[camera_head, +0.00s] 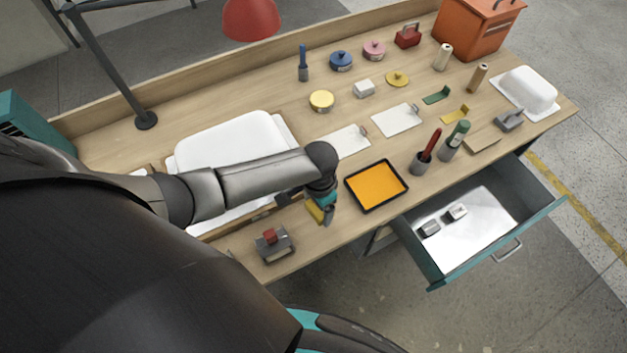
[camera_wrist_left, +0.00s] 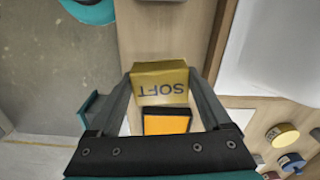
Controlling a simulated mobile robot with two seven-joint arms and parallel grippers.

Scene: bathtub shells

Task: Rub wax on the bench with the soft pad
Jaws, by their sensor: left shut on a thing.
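My left gripper (camera_head: 323,203) is shut on a yellow soft pad (camera_head: 314,212), whose face reads SOFT in the left wrist view (camera_wrist_left: 160,83). The pad is over the front part of the wooden bench (camera_head: 215,105); I cannot tell whether it touches the wood. A black-rimmed tray (camera_head: 388,202) with a flat orange filling lies on the bench just right of the gripper. Its orange part also shows beyond the gripper base in the wrist view (camera_wrist_left: 165,125). I see no clear wax label. My right gripper is not in view.
A white tub shell (camera_head: 225,140) lies behind my left arm, partly covered. A grey block with a red knob (camera_head: 273,244) stands at the front left. A drawer (camera_head: 490,240) stands open in front.

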